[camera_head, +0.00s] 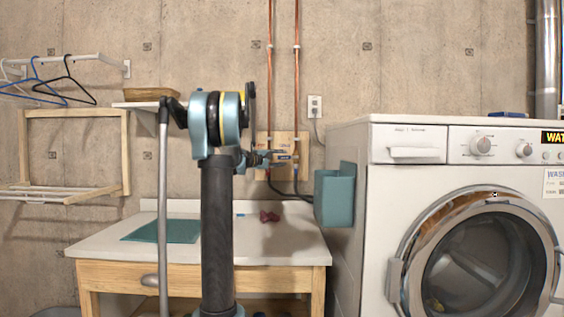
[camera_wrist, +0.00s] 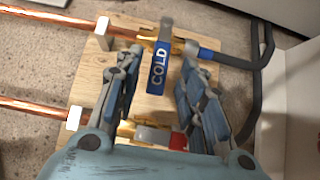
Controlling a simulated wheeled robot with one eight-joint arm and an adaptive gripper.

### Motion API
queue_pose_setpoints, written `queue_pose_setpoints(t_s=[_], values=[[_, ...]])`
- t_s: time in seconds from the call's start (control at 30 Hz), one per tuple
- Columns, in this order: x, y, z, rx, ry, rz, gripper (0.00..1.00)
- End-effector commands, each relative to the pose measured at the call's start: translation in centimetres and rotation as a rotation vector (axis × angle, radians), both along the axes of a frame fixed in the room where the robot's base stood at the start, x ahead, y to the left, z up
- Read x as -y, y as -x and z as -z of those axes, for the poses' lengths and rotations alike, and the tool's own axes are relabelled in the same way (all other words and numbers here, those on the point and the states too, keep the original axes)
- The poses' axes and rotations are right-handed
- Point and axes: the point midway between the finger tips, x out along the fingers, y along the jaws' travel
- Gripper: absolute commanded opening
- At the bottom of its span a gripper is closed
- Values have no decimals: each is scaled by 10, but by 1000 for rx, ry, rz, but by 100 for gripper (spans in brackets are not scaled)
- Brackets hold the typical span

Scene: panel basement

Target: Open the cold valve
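The cold valve (camera_wrist: 157,68) has a blue handle lettered COLD, and in the wrist view it lies across the line of its copper pipe. It is mounted on a wooden board (camera_wrist: 93,73). My gripper (camera_wrist: 160,60) is open, with one finger on each side of the blue handle and visible gaps between. A second valve with a red part (camera_wrist: 178,141) is lower on the board, partly hidden by my gripper. In the head view my gripper (camera_head: 272,157) is in front of the wall board (camera_head: 304,150), hiding much of the valves.
Copper pipes (camera_head: 296,80) run down the wall to the board. A washing machine (camera_head: 400,185) with a teal bin (camera_head: 334,195) on its side stands right. A table (camera_head: 285,243) holds a teal mat (camera_head: 162,231) and a dark red object (camera_head: 269,216). Black hoses (camera_wrist: 257,75) leave the board.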

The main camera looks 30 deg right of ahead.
Motion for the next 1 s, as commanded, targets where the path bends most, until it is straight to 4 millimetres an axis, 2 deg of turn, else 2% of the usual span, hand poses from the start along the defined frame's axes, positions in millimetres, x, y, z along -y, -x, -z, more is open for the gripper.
queue_pose_setpoints(t_s=[0.1,0.23,0.63,0.67,0.8,0.83,1.0], values=[[17,-3,0,0,0,2,37],[28,-7,0,0,0,0,37],[34,-8,0,0,0,-1,37],[34,-8,0,0,0,-1,34],[34,-9,0,0,0,-1,3],[34,-9,0,0,0,-1,0],[33,-9,0,0,0,-2,0]])
